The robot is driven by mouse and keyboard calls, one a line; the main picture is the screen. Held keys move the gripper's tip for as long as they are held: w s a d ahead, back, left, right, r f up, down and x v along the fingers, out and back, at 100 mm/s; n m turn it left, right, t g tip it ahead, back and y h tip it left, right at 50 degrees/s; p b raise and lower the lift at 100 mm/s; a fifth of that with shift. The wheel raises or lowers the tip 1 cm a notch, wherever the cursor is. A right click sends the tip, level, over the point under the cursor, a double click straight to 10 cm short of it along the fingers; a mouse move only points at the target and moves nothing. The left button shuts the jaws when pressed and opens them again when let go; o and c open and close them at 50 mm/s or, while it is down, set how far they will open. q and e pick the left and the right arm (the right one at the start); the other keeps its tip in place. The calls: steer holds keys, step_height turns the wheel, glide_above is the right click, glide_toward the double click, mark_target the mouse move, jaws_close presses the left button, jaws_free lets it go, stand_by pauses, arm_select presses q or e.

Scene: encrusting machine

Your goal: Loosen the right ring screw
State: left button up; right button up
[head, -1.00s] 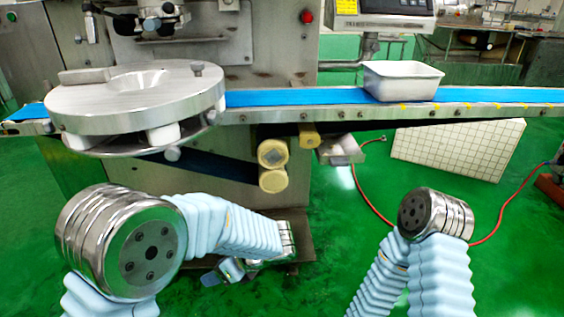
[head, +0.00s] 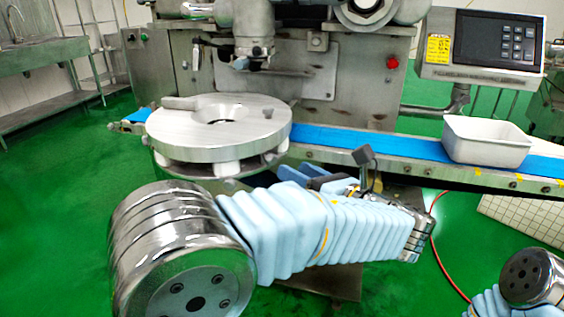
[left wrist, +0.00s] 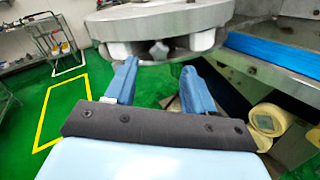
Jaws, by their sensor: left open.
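The round metal ring (head: 190,132) sits on the machine over the left end of the belt. A small knob (head: 268,111) stands on its top at the right. In the left wrist view, a pale star-shaped screw knob (left wrist: 159,50) shows under the ring's near rim. I cannot tell for sure whether it is the right ring screw. My left gripper (left wrist: 158,82) is open and empty, its two blue fingers pointing toward this knob, with a gap between. In the head view, the left gripper (head: 292,174) is partly hidden behind my arm. My right gripper is out of view.
A blue conveyor belt (head: 375,145) runs rightward with a white tray (head: 487,141) on it. A control panel (head: 480,45) stands behind the tray. Tan rollers (left wrist: 265,118) lie right of the left gripper. Open green floor lies to the left.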

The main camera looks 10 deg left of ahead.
mark_target(274, 160)
arm_select(q)
steer(key=x, duration=0.5)
steer(key=shift+w+a, duration=0.1)
steer(key=shift+a, duration=0.2)
jaws_close()
